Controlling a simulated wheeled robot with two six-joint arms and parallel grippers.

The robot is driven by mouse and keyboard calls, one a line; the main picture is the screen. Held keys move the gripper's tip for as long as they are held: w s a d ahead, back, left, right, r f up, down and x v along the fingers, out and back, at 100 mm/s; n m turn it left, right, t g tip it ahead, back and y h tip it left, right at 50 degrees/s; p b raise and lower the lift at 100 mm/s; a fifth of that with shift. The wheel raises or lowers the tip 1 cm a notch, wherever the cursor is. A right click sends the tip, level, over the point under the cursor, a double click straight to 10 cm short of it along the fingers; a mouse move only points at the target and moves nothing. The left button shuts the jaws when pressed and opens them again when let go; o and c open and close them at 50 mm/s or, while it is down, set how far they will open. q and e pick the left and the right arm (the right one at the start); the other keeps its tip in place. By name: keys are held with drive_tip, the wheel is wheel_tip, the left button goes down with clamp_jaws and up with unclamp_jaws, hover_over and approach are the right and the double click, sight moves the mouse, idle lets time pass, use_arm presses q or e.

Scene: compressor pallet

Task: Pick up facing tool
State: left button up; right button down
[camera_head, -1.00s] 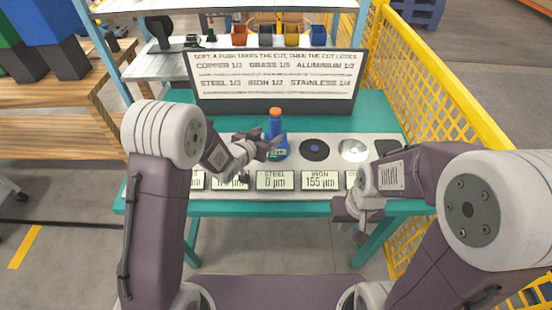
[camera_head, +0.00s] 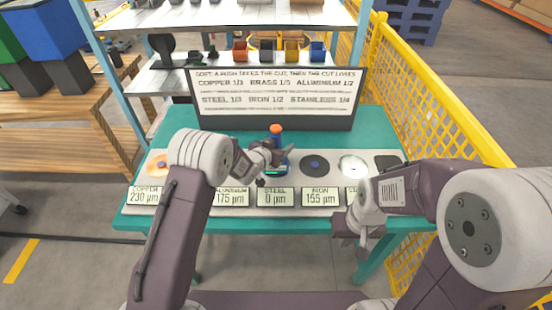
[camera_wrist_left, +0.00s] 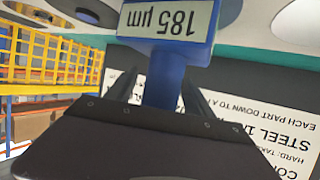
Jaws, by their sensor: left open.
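The facing tool (camera_head: 277,133) stands upright on the steel spot of the bench panel, with an orange top and a blue body. My left gripper (camera_head: 275,158) is open at the tool and covers part of its body in the head view. In the left wrist view the tool's blue shaft (camera_wrist_left: 163,82) stands between the two open fingers (camera_wrist_left: 160,92), and its head shows a 185 µm display. Whether the fingers touch it I cannot tell. My right gripper (camera_head: 352,240) is empty and appears open, in front of the bench's front edge.
The teal bench (camera_head: 160,222) carries a pale panel with discs and readouts; steel reads 0 µm and iron (camera_head: 320,197) 155 µm. A text board (camera_head: 275,98) stands behind the tool. A shelf with coloured bins (camera_head: 292,52) is further back. A yellow mesh fence (camera_head: 430,95) runs along the right.

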use_arm(q)
drive_tip(key=shift+s, duration=0.1)
clamp_jaws()
idle(0.9)
drive_tip(key=shift+r, duration=0.2)
